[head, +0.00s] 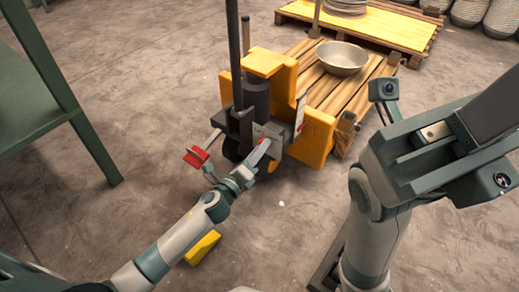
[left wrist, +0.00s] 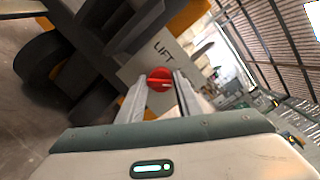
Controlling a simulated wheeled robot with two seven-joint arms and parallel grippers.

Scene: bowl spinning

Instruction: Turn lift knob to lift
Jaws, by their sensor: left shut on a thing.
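The red lift knob (left wrist: 160,79) sits on a light panel marked LIFT (left wrist: 163,47) in the left wrist view. The fingertips of my left gripper (left wrist: 158,85) are on either side of the knob and shut on it. In the head view my left gripper (head: 262,150) reaches the grey control box (head: 274,131) of the yellow pallet lifter (head: 276,68). The knob is mostly hidden by the fingers there. My right arm fills the right foreground, and no fingertips of its gripper can be made out.
The lifter stands against a wooden pallet (head: 329,90) holding a metal bowl (head: 341,58). A red pedal-like part (head: 196,157) sticks out left of the lifter. Another pallet (head: 400,32) with stacked bowls (head: 346,5) is behind. A green frame (head: 95,150) stands left.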

